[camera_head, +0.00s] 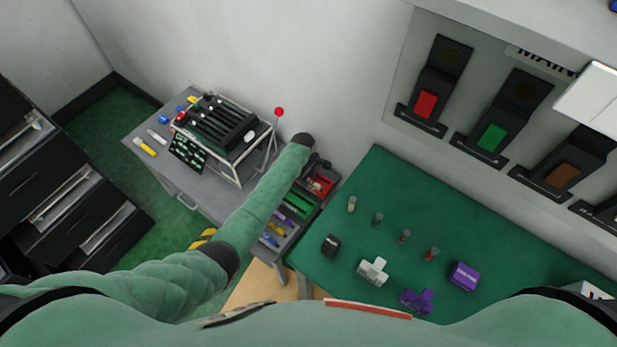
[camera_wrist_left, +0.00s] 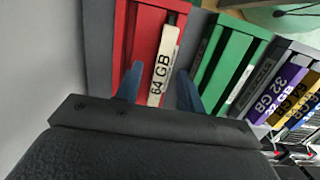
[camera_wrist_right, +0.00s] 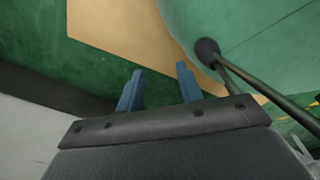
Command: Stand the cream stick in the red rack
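The red rack (camera_wrist_left: 145,30) fills the upper middle of the left wrist view. It also shows in the head view (camera_head: 325,184) at the far end of the row of racks. The cream stick (camera_wrist_left: 164,62), with a black "64 GB" label, is at the red rack, its long side running along the rack's right part. My left gripper (camera_wrist_left: 160,72) is open, its blue fingers on either side of the stick with gaps showing. In the head view, the left gripper (camera_head: 318,165) is small and dark above the red rack. My right gripper (camera_wrist_right: 160,72) is open and empty.
A green rack (camera_wrist_left: 232,65) stands right beside the red one, with purple and yellow sticks beyond. A green table (camera_head: 385,215) with small items lies right of the racks. A grey desk (camera_head: 150,128) with a black device stands left.

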